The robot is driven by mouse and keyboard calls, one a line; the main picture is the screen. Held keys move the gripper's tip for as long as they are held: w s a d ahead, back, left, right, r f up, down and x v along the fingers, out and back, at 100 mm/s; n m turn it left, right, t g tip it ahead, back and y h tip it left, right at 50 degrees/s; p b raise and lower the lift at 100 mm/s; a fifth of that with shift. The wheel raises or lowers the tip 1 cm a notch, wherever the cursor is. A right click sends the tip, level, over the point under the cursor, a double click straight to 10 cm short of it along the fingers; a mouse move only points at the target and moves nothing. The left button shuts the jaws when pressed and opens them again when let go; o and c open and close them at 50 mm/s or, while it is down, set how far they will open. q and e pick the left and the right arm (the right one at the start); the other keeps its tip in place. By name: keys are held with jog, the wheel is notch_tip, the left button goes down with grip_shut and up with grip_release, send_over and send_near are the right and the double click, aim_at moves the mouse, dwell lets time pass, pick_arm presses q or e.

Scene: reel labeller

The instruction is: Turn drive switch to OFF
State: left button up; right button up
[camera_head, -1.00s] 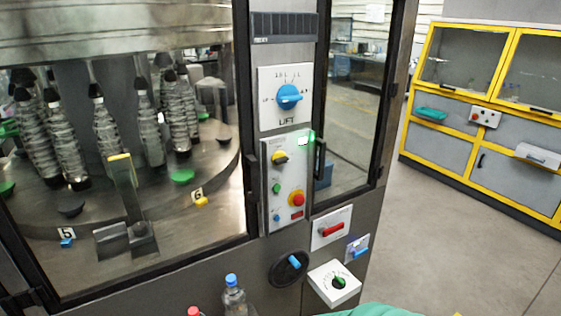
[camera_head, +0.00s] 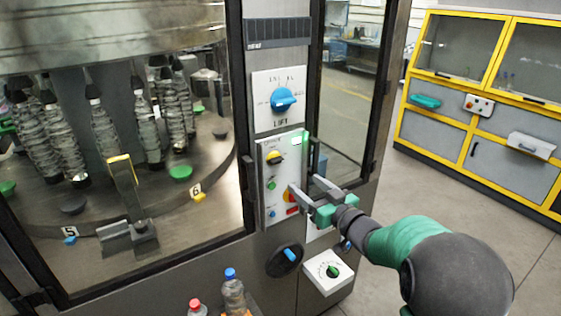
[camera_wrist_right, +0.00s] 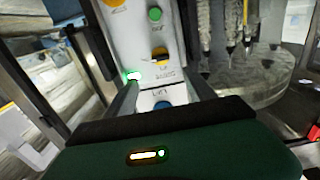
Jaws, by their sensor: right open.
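No label reading "drive" is legible, so I cannot tell which control is the drive switch. The control panel (camera_head: 266,209) carries a yellow-and-black selector (camera_head: 274,156), a green button and a partly covered red button. The selector also shows in the right wrist view (camera_wrist_right: 157,57). Below are a blue-handled black dial (camera_head: 290,255) and a white box with a green knob (camera_head: 333,271). The red-handled switch plate is mostly hidden behind my right gripper (camera_head: 305,186). That gripper is open and empty, its fingers pointing at the panel's lower half; contact is unclear. My left gripper is out of view.
A blue LIFT knob (camera_head: 284,99) sits above the panel. Glass doors flank the column, with wrapped bottles behind the left one. Capped bottles (camera_head: 233,292) stand at the lower front. Yellow-framed cabinets (camera_head: 478,121) are at the right, with open floor before them.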

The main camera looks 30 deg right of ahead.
aim_at(280, 162)
jog(key=w+p, duration=0.2)
jog(key=w, duration=1.1)
jog(key=shift+w+d+f+p, duration=0.1)
jog(key=shift+w+d+p, duration=0.05)
jog(key=shift+w+p, duration=0.2)
jog(key=shift+w, duration=0.25)
jog(key=shift+a, duration=0.2)
